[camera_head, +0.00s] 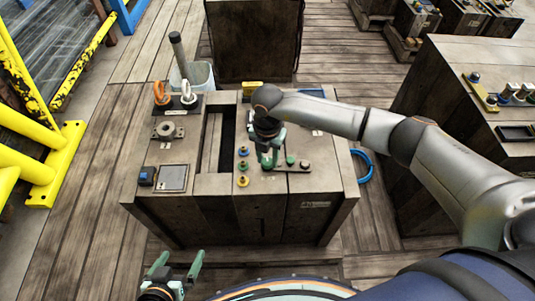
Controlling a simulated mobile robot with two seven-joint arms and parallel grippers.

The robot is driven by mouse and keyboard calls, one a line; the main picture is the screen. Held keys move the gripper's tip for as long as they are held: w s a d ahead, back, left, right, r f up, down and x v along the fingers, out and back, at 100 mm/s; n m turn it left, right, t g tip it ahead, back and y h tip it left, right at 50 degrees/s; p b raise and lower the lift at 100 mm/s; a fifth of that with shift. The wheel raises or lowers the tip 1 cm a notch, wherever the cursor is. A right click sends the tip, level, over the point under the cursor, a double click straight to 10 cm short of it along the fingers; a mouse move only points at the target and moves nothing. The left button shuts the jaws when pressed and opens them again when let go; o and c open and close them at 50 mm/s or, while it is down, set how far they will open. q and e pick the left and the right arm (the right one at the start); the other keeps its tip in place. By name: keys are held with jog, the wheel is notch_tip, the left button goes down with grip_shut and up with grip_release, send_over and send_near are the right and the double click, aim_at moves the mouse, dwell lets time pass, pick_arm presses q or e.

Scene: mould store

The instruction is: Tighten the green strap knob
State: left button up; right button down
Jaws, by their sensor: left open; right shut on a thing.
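A dark flat strap (285,169) lies on the front right of the wooden bench top. A small green knob (290,161) stands at its middle, and another dark greenish knob (304,165) is at its right end. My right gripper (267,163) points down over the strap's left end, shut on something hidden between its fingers. I cannot tell whether that is a green knob. My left gripper (178,268) is open and empty, in front of the bench and low in the view.
Blue (243,151), green (243,167) and yellow (243,181) knobs stand in a row left of my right gripper. A long slot (226,140) opens beside them. Another bench (440,75) is at right.

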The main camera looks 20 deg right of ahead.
aim_at(267, 161)
jog(key=shift+m, duration=0.4)
jog(key=c, duration=0.5)
grip_release()
jog(key=shift+r, duration=0.15)
notch_tip(267, 161, up, 12)
jog(key=p, duration=0.1)
jog(key=shift+r, duration=0.15)
dwell(0.4)
